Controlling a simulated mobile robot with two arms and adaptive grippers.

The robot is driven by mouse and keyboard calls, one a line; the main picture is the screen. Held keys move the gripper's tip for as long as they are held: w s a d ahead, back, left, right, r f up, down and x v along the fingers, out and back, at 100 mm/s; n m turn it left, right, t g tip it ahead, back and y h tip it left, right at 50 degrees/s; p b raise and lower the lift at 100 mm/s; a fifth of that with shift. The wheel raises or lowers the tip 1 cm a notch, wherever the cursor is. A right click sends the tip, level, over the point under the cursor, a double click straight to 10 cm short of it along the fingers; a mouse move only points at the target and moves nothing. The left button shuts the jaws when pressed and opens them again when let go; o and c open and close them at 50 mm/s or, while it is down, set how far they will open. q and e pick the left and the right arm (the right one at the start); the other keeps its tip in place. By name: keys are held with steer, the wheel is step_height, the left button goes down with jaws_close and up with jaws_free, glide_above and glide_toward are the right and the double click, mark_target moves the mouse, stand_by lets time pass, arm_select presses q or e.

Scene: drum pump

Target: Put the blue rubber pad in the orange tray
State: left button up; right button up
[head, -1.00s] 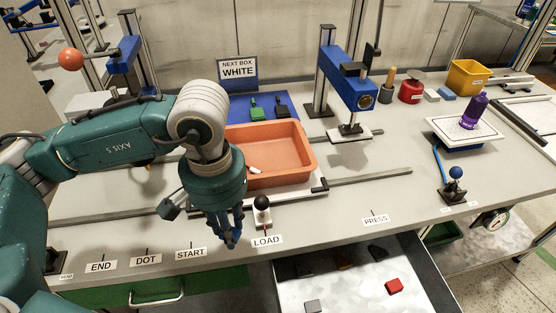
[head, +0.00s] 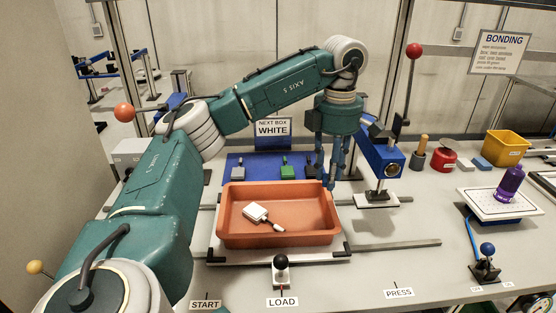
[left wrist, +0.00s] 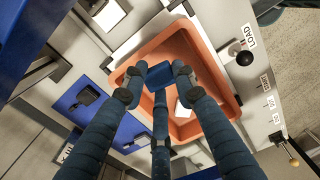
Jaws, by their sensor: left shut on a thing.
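The blue rubber pad (left wrist: 159,76) is between my left gripper's fingers in the left wrist view. My left gripper (left wrist: 158,80) is shut on it, above the orange tray (left wrist: 226,78). In the head view, my left gripper (head: 333,180) points down at the back right corner of the orange tray (head: 235,236). The pad cannot be made out there. A white piece with a small stem (head: 258,213) lies inside the tray; part of it shows in the left wrist view. My right gripper is not in view.
A blue mat (head: 236,163) with grey, green and dark pieces lies behind the tray. A blue press (head: 384,160) stands close to the right of my gripper. A black-knobbed lever (head: 281,262) stands in front. A purple bottle (head: 510,182) and yellow bin (head: 507,147) are farther right.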

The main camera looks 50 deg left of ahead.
arm_select(q)
steer(key=w+a+r+n, duration=0.1)
steer(key=a+r+n, duration=0.4)
steer(key=a+n, duration=0.4)
steer(key=n+b, duration=0.2)
steer(key=b, duration=0.1)
glide_toward(303, 209)
steer(key=shift+f+p, duration=0.5)
steer(key=shift+f, duration=0.45)
steer(key=shift+a+f, duration=0.1)
steer(key=shift+f, duration=2.25)
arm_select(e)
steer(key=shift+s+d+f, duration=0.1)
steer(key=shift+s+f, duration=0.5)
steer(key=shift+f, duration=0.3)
arm_select(q)
steer(key=shift+f, duration=0.1)
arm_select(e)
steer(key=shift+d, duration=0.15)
arm_select(q)
steer(key=o, duration=0.6)
steer(key=shift+c, duration=0.2)
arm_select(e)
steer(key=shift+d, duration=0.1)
